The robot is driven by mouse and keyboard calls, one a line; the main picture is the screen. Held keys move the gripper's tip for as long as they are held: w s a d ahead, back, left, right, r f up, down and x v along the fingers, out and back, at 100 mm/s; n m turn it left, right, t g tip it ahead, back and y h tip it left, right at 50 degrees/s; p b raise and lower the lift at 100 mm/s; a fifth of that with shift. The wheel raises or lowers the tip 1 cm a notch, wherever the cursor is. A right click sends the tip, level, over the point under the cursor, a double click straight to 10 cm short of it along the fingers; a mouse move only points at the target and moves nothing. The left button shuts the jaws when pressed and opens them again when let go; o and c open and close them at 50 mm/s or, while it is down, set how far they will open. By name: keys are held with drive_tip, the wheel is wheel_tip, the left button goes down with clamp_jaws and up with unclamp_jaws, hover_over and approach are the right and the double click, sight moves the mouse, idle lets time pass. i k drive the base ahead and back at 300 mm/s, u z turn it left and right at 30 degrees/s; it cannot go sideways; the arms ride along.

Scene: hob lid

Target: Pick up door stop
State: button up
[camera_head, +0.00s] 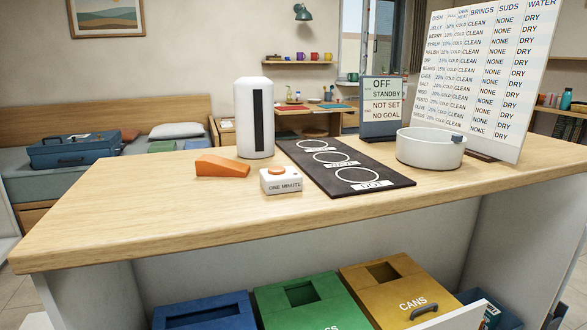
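The door stop (221,167) looks to be the orange wedge lying on the wooden counter (120,216), left of centre. Its thick end points left and it tapers down to the right. It is clear of the things around it, and its upper face is in full view. My gripper is not in view, so its state does not show.
A white cylinder (243,118) stands just behind the wedge. A white "ONE MINUTE" block (281,186) with an orange button is to its right. Further right are a black mat (325,179) with rings, a white bowl (418,158) and signs. The counter's left part is clear.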

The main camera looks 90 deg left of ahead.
sight(207, 165)
drive_tip(key=i, duration=0.75)
drive_tip(key=u, duration=2.4)
